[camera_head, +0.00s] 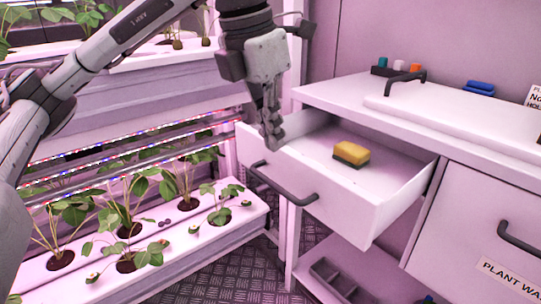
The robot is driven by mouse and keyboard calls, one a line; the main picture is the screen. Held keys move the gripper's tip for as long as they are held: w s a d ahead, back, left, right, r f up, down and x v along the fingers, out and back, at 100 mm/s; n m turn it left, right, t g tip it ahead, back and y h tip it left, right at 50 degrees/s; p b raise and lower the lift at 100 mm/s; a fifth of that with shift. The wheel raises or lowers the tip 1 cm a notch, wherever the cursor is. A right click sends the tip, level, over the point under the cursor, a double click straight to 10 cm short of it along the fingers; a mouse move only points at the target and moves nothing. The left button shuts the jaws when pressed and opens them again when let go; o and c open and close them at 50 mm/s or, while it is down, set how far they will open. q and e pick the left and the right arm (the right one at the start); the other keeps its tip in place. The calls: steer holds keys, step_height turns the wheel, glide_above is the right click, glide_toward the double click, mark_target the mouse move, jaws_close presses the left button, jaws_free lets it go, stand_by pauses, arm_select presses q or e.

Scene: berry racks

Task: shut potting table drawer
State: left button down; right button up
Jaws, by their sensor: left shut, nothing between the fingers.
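The potting table drawer (345,215) is pulled well out of the white potting table (318,93). It has a dark bar handle (283,187) on its front panel. A yellow and dark green sponge (351,155) lies inside the drawer. My left gripper (273,140) points down at the top edge of the drawer front, above and left of the handle. Its fingers are shut with nothing between them. I cannot tell whether the fingertips touch the drawer. My right gripper is not in view.
Plant racks with berry plants (130,229) stand at the left. A closed drawer (478,230) with a dark handle is at the right. Small bottles in a black holder (397,70) and blue items (480,87) sit on the tabletop. A low shelf holds a grey divided tray (333,277).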

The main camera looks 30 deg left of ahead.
mark_target(356, 148)
arm_select(q)
steer(key=x, duration=0.9)
steer(key=shift+w+f, duration=0.1)
steer(key=shift+w, duration=0.1)
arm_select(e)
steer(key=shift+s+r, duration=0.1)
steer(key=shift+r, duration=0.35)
